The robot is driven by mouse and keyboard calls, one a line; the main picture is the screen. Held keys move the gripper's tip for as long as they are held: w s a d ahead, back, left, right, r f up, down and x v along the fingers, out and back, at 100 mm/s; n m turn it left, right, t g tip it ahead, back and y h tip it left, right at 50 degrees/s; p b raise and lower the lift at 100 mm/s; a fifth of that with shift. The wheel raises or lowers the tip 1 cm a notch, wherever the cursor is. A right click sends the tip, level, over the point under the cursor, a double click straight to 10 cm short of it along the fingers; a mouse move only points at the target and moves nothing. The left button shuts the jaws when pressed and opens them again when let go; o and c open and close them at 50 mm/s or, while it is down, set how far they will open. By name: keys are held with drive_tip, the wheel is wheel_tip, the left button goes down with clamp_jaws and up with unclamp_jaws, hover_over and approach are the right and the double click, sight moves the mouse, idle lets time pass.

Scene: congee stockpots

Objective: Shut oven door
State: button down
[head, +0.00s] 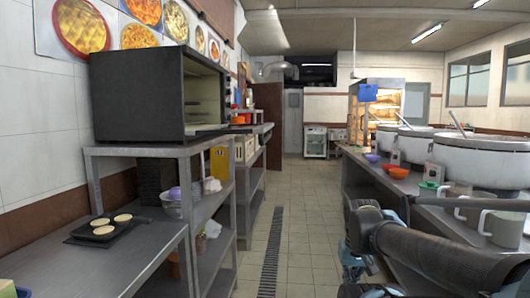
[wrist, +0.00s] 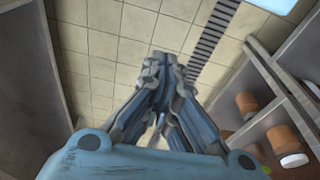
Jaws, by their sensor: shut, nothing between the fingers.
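The oven (head: 140,98) is a dark box on a grey metal stand at the left in the head view. Its front faces right, toward the aisle, and is open, showing a pale inside with a rack. The oven door (head: 210,129) appears folded down flat at the lower front edge, seen almost edge-on. My gripper (wrist: 165,62) is shut and empty in the wrist view, above the tiled floor. In the head view my arm reaches in from the lower right, well apart from the oven across the aisle. The oven is not visible in the wrist view.
A lower table (head: 110,255) with a black pan (head: 100,229) of round breads stands at the near left. Large stockpots (head: 480,158) and mugs stand on the right counter (head: 400,184). The tiled aisle with a floor drain (head: 272,250) is clear.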

drive_tip(key=shift+w+a, duration=0.1)
drive_tip(key=shift+w, duration=0.1)
drive_tip(key=w+a+r+m+g+y, duration=0.1)
drive_tip(key=w+a+r+m+y, duration=0.35)
drive_tip(key=w+a+r, duration=0.35)
drive_tip(key=w+a+r+m+y, duration=0.4)
drive_tip(key=w+a+r+m, duration=0.15)
drive_tip(key=w+r, duration=0.4)
drive_tip(key=w+a+r+m+y, duration=0.2)
drive_tip(key=w+r+m+y, duration=0.2)
drive_tip(key=w+r, duration=0.5)
drive_tip(key=w+a+r+m+y, duration=0.25)
drive_tip(key=w+r+m, duration=0.2)
drive_tip(key=w, duration=0.75)
drive_tip(key=a+r+y, duration=0.1)
drive_tip(key=a+r, duration=0.1)
drive_tip(key=a, duration=0.6)
drive_tip(key=shift+w+r+g, duration=0.3)
drive_tip(key=shift+w+r, duration=0.05)
